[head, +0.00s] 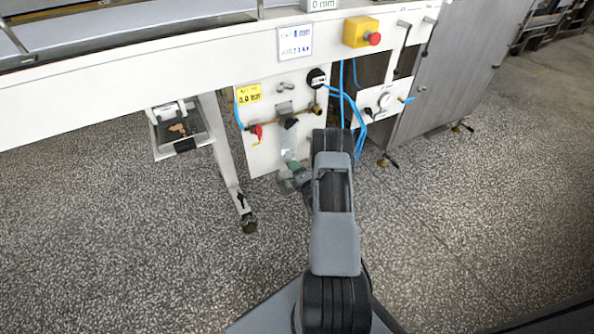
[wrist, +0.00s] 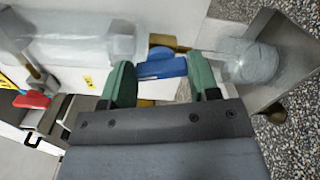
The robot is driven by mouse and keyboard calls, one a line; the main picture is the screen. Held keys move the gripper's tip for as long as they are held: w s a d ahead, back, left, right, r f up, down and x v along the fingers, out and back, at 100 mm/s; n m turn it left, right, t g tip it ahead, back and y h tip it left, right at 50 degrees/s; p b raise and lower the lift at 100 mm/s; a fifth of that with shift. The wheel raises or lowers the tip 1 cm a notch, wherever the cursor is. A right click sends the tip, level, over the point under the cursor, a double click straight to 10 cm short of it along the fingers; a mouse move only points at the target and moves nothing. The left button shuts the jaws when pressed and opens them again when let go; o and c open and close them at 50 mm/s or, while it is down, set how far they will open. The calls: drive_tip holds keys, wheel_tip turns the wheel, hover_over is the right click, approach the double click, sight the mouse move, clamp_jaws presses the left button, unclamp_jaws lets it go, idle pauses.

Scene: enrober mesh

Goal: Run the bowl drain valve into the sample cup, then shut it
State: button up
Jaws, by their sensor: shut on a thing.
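In the wrist view, turned sideways, the clear bowl (wrist: 75,38) lies at upper left. A blue drain valve piece (wrist: 164,68) with brass parts sits beyond the bowl's end. My gripper (wrist: 162,80) has green fingers on both sides of this blue piece and is shut on it. The clear sample cup (wrist: 247,62) is to the right, on the outlet side, apart from the fingers. Whether liquid runs cannot be told. In the head view the bowl (head: 289,146) hangs on the white panel, with my gripper (head: 297,172) at its lower end, partly hidden by my arm.
A red-handled valve (head: 257,131) and a round gauge (head: 316,78) are on the panel. Blue hoses (head: 357,122) hang to the right. A small white tray (head: 163,151) is left of the machine leg (head: 228,165). Speckled floor is clear in front.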

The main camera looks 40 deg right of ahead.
drive_tip(key=o, duration=0.9)
drive_tip(key=shift+s, duration=0.15)
drive_tip(key=s+p, duration=0.1)
drive_tip(key=s, duration=0.3)
drive_tip(key=s+a+p, duration=0.1)
drive_tip(key=s, duration=0.4)
drive_tip(key=s+a+p, duration=0.1)
drive_tip(key=s, duration=0.3)
drive_tip(key=shift+s+p, duration=0.25)
drive_tip(key=shift+p, duration=0.05)
